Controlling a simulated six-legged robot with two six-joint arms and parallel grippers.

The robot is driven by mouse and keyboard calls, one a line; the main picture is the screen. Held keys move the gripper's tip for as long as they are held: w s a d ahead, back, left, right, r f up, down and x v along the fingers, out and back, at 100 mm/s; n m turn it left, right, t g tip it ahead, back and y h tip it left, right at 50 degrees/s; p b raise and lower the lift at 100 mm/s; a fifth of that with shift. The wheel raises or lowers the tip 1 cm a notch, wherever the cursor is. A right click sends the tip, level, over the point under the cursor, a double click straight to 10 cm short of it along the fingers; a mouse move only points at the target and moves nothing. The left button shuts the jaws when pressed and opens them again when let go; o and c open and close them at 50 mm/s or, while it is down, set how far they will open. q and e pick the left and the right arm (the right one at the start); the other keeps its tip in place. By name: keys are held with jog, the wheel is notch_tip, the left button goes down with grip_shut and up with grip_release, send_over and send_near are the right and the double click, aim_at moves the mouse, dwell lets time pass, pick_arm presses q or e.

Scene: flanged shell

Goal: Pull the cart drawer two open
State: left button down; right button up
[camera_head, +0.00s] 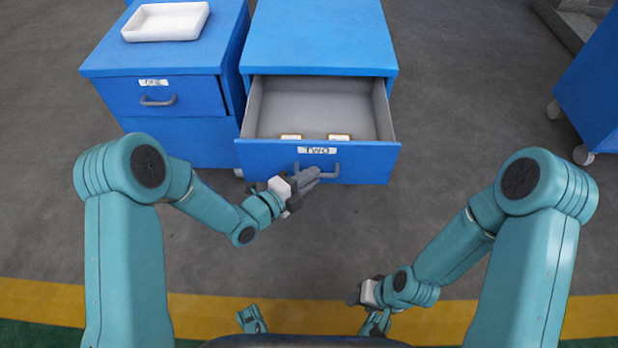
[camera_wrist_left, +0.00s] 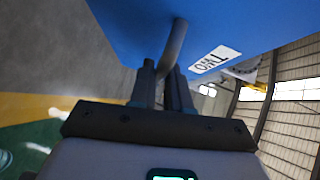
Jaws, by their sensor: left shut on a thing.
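The blue drawer labelled TWO (camera_head: 370,160) stands pulled out from its blue cart (camera_head: 320,35), with its grey inside showing. Two small pale boxes, one of them this box (camera_head: 339,137), lie inside near its front. My left gripper (camera_head: 312,173) is shut on the grey drawer handle (camera_head: 336,172) below the label. In the left wrist view the fingers (camera_wrist_left: 168,90) close around the handle (camera_wrist_left: 175,48), beside the TWO label (camera_wrist_left: 215,60). My right gripper (camera_head: 354,296) is low at the front, away from the cart; its fingers are too unclear to read.
A blue cart with a shut drawer labelled ONE (camera_head: 190,97) stands at the left, a white tray (camera_head: 165,22) on its top. Another blue cart on wheels (camera_head: 592,90) is at the right edge. Grey floor between the right cart and the drawer is clear.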

pick_arm(q)
jog(key=c, duration=1.2)
grip_release()
jog(key=shift+o, duration=0.2)
jog(key=shift+a, duration=0.1)
jog(key=p+v, duration=0.2)
jog(key=v, duration=1.4)
